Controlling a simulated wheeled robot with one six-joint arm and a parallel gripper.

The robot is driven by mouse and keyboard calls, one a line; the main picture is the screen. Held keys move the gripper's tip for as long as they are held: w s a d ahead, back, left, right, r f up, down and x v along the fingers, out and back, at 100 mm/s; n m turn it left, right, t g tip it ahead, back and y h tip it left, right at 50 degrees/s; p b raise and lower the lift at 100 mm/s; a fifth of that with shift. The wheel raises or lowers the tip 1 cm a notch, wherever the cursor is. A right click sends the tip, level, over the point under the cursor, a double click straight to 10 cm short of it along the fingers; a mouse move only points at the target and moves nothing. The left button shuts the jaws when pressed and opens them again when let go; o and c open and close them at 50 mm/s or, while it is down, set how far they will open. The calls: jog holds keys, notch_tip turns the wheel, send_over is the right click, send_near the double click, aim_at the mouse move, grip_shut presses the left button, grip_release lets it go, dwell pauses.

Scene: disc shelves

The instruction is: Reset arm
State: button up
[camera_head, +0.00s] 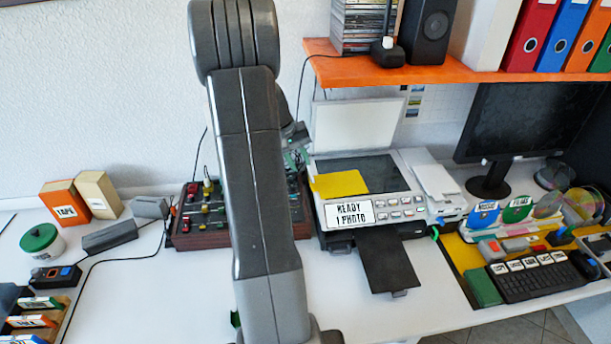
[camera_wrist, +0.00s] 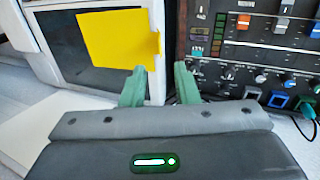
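My arm stands upright in the middle of the head view and hides part of the table. My gripper (camera_head: 293,158) shows partly behind it, between the mixer and the printer. In the wrist view its two green fingers (camera_wrist: 160,76) are apart with nothing between them. A yellow sheet (camera_head: 340,183) lies on the open scanner glass of the printer (camera_head: 395,210). The sheet also shows ahead of the left finger in the wrist view (camera_wrist: 118,42).
A mixer (camera_head: 190,218) with knobs stands left of the printer. An orange shelf (camera_head: 440,73) with a speaker (camera_head: 427,30) and binders hangs above. A monitor (camera_head: 525,120) and keyboard (camera_head: 532,282) are at right. Boxes (camera_head: 66,202) stand at left. The white table front is mostly clear.

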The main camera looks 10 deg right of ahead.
jog(key=v, duration=0.5)
jog(key=shift+r, duration=0.1)
jog(key=p, duration=0.2)
send_near(312, 185)
jog(key=x, duration=0.6)
jog(key=shift+d+f, duration=0.15)
jog(key=shift+f, duration=0.25)
jog(key=shift+f, duration=0.15)
